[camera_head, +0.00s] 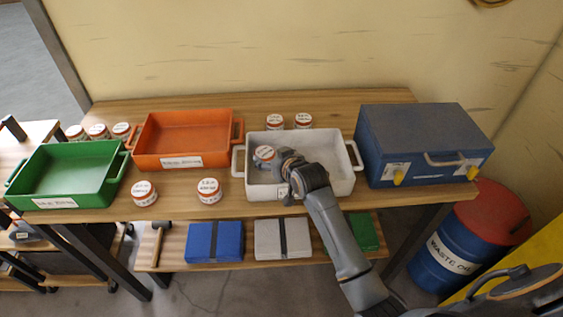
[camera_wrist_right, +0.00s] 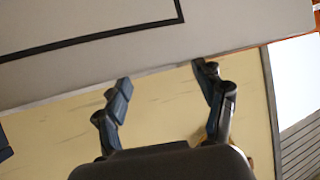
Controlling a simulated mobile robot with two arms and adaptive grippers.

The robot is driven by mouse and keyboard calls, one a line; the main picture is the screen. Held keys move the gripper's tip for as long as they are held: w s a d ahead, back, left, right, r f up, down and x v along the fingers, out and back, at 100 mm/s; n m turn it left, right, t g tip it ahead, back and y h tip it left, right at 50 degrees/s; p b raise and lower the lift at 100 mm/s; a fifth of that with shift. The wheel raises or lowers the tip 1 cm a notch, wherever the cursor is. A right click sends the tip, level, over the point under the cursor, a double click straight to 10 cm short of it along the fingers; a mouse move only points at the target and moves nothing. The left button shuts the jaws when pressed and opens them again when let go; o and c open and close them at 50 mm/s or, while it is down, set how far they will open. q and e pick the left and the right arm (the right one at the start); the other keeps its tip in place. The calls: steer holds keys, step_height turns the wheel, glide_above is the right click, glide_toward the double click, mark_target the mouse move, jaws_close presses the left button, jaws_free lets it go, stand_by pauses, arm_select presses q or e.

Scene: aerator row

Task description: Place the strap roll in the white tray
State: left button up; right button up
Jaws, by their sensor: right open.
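The white tray (camera_head: 345,178) stands on the wooden table, right of the orange tray. A strap roll (camera_head: 264,154) with a white labelled top shows within the tray's outline at its left side; I cannot tell whether it rests on the tray floor. My right gripper (camera_head: 283,158) is just right of this roll, over the tray, and its jaws are open. In the right wrist view the two fingers (camera_wrist_right: 164,80) are spread with nothing seen between them. A pale surface with a dark line fills the top there. My left gripper is not in view.
An orange tray (camera_head: 186,162) and a green tray (camera_head: 108,184) stand to the left. Similar rolls stand in front (camera_head: 209,190) and behind the white tray (camera_head: 274,121). A blue case (camera_head: 425,130) is close on the right, with a waste oil drum (camera_head: 440,262) beyond the table.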

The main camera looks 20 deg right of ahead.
steer(key=v, duration=0.8)
steer(key=shift+b, duration=0.3)
